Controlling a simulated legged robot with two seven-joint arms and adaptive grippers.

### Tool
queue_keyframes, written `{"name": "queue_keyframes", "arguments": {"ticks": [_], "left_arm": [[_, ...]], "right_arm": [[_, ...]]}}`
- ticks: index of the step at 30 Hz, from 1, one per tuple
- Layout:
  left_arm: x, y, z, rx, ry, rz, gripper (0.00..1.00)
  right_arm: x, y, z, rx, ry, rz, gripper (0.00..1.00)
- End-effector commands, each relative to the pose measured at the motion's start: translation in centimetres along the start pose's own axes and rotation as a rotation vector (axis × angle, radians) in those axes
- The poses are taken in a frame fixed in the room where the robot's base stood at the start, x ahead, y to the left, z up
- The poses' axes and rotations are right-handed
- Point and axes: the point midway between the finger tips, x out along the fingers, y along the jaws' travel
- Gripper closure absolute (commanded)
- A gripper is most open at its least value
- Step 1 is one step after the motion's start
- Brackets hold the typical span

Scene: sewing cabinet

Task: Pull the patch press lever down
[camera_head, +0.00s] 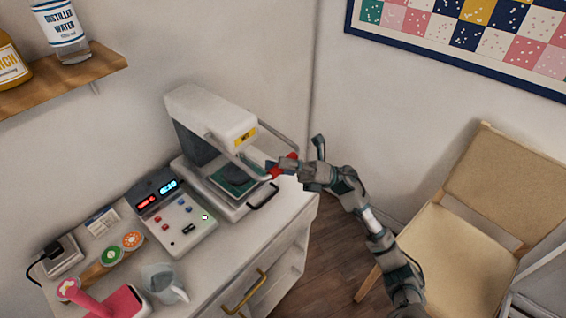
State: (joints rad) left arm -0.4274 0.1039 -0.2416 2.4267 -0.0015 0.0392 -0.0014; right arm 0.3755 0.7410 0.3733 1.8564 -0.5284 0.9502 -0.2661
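The patch press (205,115) is a pale machine with a yellow label, standing at the back right of the cabinet top. Its lever (240,156) has two metal side arms running forward and slightly down from the head to a red crossbar grip (276,172). A green pad (235,180) shows on the press bed below the head. My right gripper (287,166) is at the red grip, coming from the right. It covers the middle of the grip, with red showing on both sides. Whether its fingers are closed is too small to tell. My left gripper is not in view.
A control box (178,222) with lit displays stands left of the press. A pitcher (163,282), thread spools (110,255) and a pink item (125,302) are at the front left. A chair (480,235) stands right of my arm. A wall shelf (70,78) holds bottles.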

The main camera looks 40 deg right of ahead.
Motion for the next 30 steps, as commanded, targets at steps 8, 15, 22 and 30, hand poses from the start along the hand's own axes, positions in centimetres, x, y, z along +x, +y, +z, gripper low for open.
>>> {"name": "queue_keyframes", "arguments": {"ticks": [8, 15, 22, 30], "left_arm": [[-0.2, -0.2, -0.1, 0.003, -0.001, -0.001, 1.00], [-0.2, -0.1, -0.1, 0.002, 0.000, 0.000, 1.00], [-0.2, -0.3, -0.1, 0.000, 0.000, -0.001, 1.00], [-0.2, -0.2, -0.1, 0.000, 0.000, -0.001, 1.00]], "right_arm": [[-0.9, -0.2, 0.5, 0.003, -0.012, 0.001, 0.51], [-4.7, -0.3, 0.4, 0.004, -0.013, -0.003, 0.51], [-9.3, -0.2, 0.0, 0.002, -0.006, -0.004, 0.51], [-11.9, -0.2, -0.1, 0.001, -0.003, -0.001, 0.51]]}}
